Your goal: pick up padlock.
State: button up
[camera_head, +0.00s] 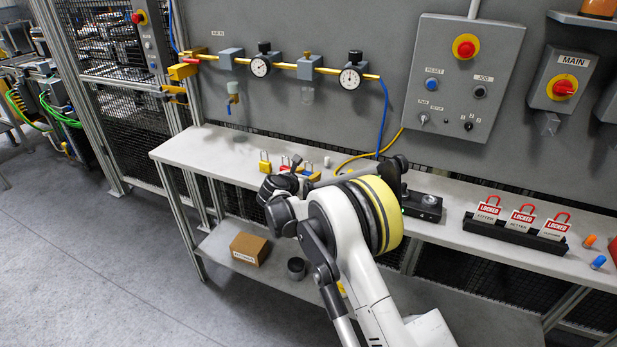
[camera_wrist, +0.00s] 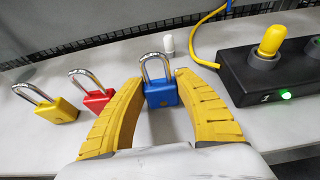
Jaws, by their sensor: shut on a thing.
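A blue padlock (camera_wrist: 161,95) with a silver shackle stands upright on the light bench in the wrist view. My gripper (camera_wrist: 160,82) has yellow ribbed fingers, and their tips are closed on the sides of the blue padlock. A red padlock (camera_wrist: 97,101) and a yellow padlock (camera_wrist: 58,110) sit to the left of the fingers, apart from them. In the head view the yellow padlock (camera_head: 265,163) and red padlock (camera_head: 285,161) show on the bench, while my arm covers much of the area around my gripper (camera_head: 309,173).
A black box (camera_wrist: 262,75) with a yellow knob and green light stands right of my gripper. A small white object (camera_wrist: 168,43) and yellow cable (camera_wrist: 205,30) lie behind the blue padlock. A black rack (camera_head: 515,233) of red LOCKED tags is farther right on the bench.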

notch_tip(320, 180, up, 4)
jog(key=shift+p, duration=0.85)
jog(key=s+d+r+p, duration=0.1)
jog(key=d+r+p, duration=0.2)
jog(key=d+r, duration=0.4)
jog(key=d, duration=0.4)
jog(key=shift+s+d, duration=0.25)
jog(key=shift+d, duration=0.1)
